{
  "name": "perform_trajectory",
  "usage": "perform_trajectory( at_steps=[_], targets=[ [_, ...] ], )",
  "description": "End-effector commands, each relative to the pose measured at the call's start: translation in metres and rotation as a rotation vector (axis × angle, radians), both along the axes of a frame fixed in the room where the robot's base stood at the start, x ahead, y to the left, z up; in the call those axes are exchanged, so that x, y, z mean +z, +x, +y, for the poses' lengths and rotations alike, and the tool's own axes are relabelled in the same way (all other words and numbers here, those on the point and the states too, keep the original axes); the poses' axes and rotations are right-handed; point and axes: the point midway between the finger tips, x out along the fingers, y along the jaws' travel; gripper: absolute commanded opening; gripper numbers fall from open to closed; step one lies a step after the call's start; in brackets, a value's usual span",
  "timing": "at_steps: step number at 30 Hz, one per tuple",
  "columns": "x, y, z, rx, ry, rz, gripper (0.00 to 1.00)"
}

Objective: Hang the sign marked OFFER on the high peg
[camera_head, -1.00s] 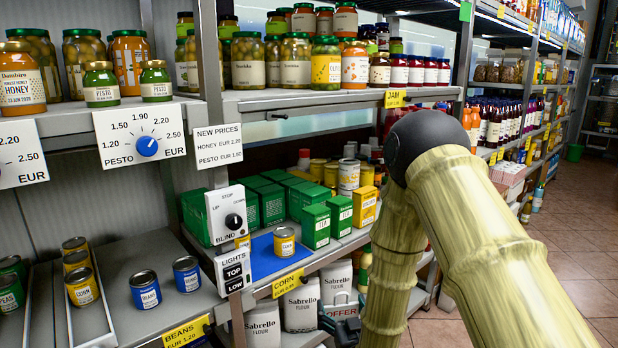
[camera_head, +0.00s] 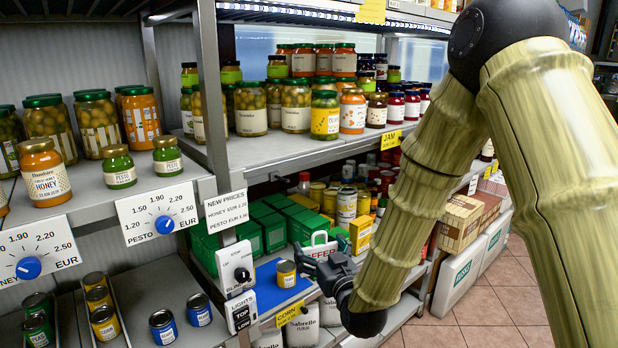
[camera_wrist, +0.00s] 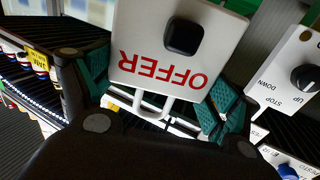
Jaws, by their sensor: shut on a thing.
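The white OFFER sign (camera_head: 319,251), with red letters and a looped handle on top, is held in front of the green boxes. My gripper (camera_head: 322,264) is shut on it. In the wrist view the sign (camera_wrist: 150,62) appears upside down between the fingers of my gripper (camera_wrist: 160,100), its white loop toward the camera. A black rounded block covers part of its face; I cannot tell whether it is fixed to the sign. A small dark peg (camera_head: 279,174) juts from the upper shelf's front edge, above and left of the sign. The sign is apart from it.
Jars crowd the upper shelf (camera_head: 265,152). The NEW PRICES card (camera_head: 227,208), BLIND switch box (camera_head: 236,268) and LIGHTS box (camera_head: 241,311) are on the post to the left. A corn can (camera_head: 286,274) stands on a blue mat below. Tiled floor is open at right.

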Motion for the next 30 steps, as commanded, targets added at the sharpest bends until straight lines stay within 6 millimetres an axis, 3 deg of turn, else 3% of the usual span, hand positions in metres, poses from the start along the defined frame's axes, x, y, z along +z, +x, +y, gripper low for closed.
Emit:
perform_trajectory(
  at_steps=[1,3,7,12,18,30],
  targets=[
    [0.03,-0.001,0.003,0.01,0.001,-0.002,0.63],
    [0.053,-0.003,0.007,0.024,0.001,-0.003,0.63],
    [0.092,-0.006,0.015,0.048,0.001,-0.003,0.63],
    [0.127,-0.01,0.022,0.074,0.0,-0.002,0.63],
    [0.141,-0.012,0.026,0.087,-0.001,0.001,0.63],
    [0.141,-0.003,0.034,0.089,-0.001,0.0,0.63]
  ],
)
